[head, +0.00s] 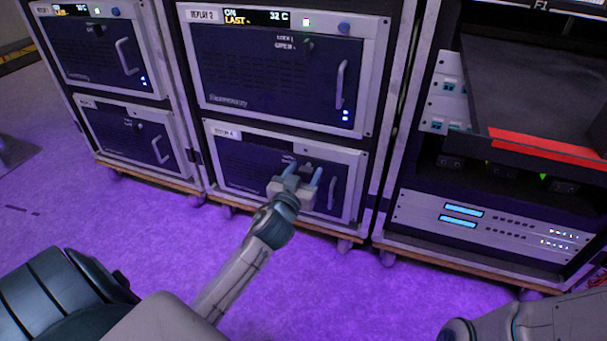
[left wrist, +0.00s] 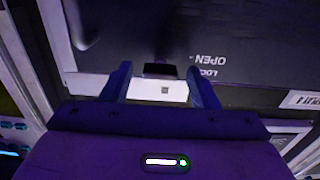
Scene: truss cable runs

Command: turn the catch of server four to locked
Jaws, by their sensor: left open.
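Server four, the lower dark-fronted unit (head: 245,165) in the middle rack, has a pale frame, a handle (head: 331,190) at its right and a small label whose text is hard to read. My left gripper (head: 304,171) is open in front of its upper right part. In the left wrist view, the catch (left wrist: 160,70) is a small dark block between the open fingertips (left wrist: 160,82), apart from both as far as I can tell. OPEN and LOCK markings (left wrist: 208,66) show upside down beside it. Which marking the catch points to is unclear. My right gripper is out of view.
Another server (head: 275,75) labelled REPLAY 2 sits directly above. Two more servers stand in the left rack (head: 100,45). The right rack holds a dark sloping panel with a red strip (head: 545,147) and a pale unit (head: 490,225). Purple floor (head: 330,280) in front is clear.

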